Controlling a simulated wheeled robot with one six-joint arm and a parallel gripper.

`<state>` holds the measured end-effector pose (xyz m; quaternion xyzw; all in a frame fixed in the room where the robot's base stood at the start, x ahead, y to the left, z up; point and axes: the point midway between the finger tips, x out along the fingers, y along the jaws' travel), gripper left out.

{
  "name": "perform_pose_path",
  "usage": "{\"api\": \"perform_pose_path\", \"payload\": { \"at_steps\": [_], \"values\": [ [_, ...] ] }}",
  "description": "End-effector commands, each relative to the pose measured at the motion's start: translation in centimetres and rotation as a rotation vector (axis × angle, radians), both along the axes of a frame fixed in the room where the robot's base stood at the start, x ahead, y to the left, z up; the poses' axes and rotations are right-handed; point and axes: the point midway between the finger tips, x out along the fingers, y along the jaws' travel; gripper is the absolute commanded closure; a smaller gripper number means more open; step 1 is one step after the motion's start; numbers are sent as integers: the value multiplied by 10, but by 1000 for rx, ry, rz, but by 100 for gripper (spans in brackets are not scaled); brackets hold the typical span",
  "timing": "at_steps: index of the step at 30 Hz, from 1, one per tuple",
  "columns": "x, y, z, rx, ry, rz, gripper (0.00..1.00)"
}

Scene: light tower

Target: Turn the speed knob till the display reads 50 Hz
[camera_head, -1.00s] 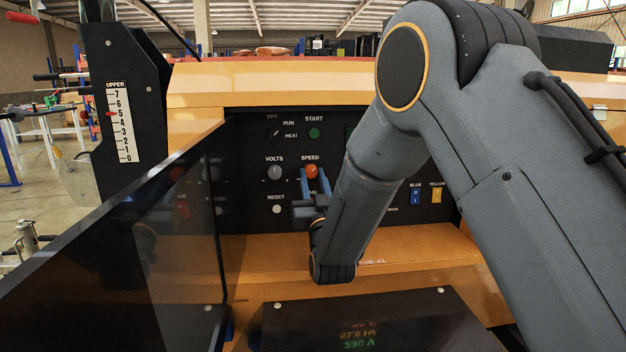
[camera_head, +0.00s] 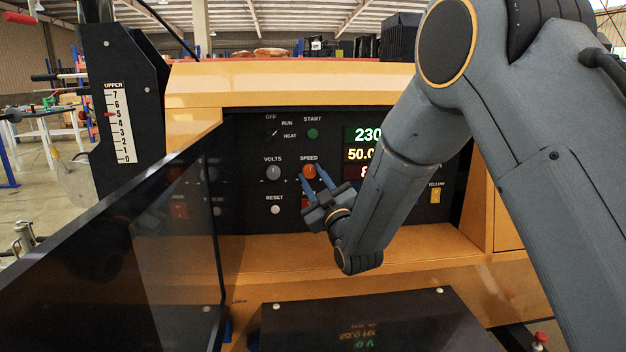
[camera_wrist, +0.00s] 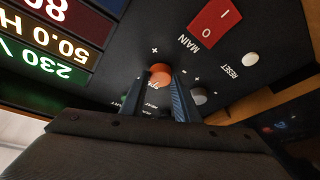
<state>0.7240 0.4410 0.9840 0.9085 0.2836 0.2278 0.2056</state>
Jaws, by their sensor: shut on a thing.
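The orange-red speed knob (camera_head: 309,172) sits on the black panel under the label SPEED. My gripper (camera_head: 312,168) is shut on it, with one blue finger on each side and the wrist rolled over. The knob also shows between the fingers in the wrist view (camera_wrist: 160,74). The display (camera_head: 363,153) is partly hidden by my arm in the head view. In the wrist view the display (camera_wrist: 50,45) appears upside down and reads 230 V and 50.0 Hz, with a red row cut off at the edge.
The grey volts knob (camera_head: 273,173) is just left of the speed knob. The white reset button (camera_head: 275,209) is below it, and the red main switch (camera_wrist: 215,22) is close under my gripper. A dark clear cover (camera_head: 180,220) stands at the left. A yellow switch (camera_head: 435,195) is at the right.

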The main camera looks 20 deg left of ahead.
Motion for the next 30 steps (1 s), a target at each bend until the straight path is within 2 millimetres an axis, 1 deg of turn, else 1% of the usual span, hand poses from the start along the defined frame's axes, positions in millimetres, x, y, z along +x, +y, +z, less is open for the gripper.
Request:
{"api": "perform_pose_path", "payload": {
  "at_steps": [9,25,26,28,30],
  "values": [
    [0,0,1,-112,-51,1,94],
    [-1,0,0,-134,-60,2,94],
    [0,0,0,-134,-60,2,67],
    [0,0,0,-134,-60,2,55],
    [0,0,1,-133,-60,1,53]
  ]
}}
